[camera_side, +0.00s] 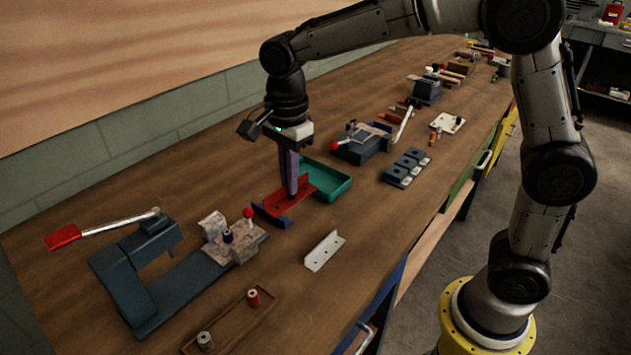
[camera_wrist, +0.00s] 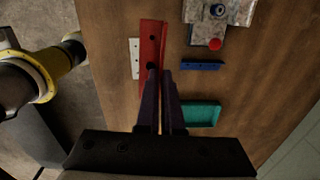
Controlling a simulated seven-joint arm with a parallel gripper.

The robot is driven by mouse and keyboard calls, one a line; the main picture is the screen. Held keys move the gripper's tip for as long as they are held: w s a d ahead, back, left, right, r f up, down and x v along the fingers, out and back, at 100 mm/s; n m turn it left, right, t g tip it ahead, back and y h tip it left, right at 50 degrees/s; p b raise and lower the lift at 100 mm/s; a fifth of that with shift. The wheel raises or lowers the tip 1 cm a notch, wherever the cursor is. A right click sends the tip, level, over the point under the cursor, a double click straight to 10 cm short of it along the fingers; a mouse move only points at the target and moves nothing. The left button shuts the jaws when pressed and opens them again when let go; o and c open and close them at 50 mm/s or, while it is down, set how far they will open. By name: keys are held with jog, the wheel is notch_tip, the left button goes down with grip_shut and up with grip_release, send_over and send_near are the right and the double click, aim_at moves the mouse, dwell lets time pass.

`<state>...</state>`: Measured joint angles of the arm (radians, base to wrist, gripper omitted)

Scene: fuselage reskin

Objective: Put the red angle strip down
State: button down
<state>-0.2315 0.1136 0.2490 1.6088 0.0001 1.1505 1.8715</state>
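The red angle strip (camera_side: 302,188) is at my gripper's fingertips (camera_side: 291,192) in the side view, between the blue angle strip and the teal tray. In the wrist view, the red strip (camera_wrist: 150,45) runs lengthwise. My gripper's two long dark fingers (camera_wrist: 159,75) are close together, with the strip's upright flange between them. The strip looks larger than the other strips there, so it appears held above the bench; the exact gap cannot be told. The fingers hide its near part.
A blue angle strip (camera_side: 271,217) lies just left of the red one. A pale angle strip (camera_side: 324,250) lies toward the bench's front. The teal tray (camera_side: 332,186) is close behind. A clamp fixture (camera_side: 235,242) stands to the left. Bare wood lies between fixture and pale strip.

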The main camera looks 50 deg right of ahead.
jog(key=s+d+f+m, duration=0.1)
jog(key=d+m, duration=0.8)
jog(key=d, duration=0.1)
jog(key=s+d+f+m, duration=0.2)
jog(key=d+m, duration=0.6)
jog(key=d, duration=0.1)
send_over(321, 179)
jog(key=f, duration=0.8)
jog(key=shift+s+a+f, duration=0.2)
jog(key=shift+s+f, duration=0.05)
jog(key=shift+s, duration=0.15)
jog(key=shift+w+f, duration=0.25)
jog(key=shift+f, duration=0.05)
jog(key=shift+w+d+f, duration=0.1)
jog(key=shift+f, duration=1.55)
jog(key=c, duration=1.1)
grip_release()
jog(key=shift+f, duration=0.15)
jog(key=shift+o, duration=0.2)
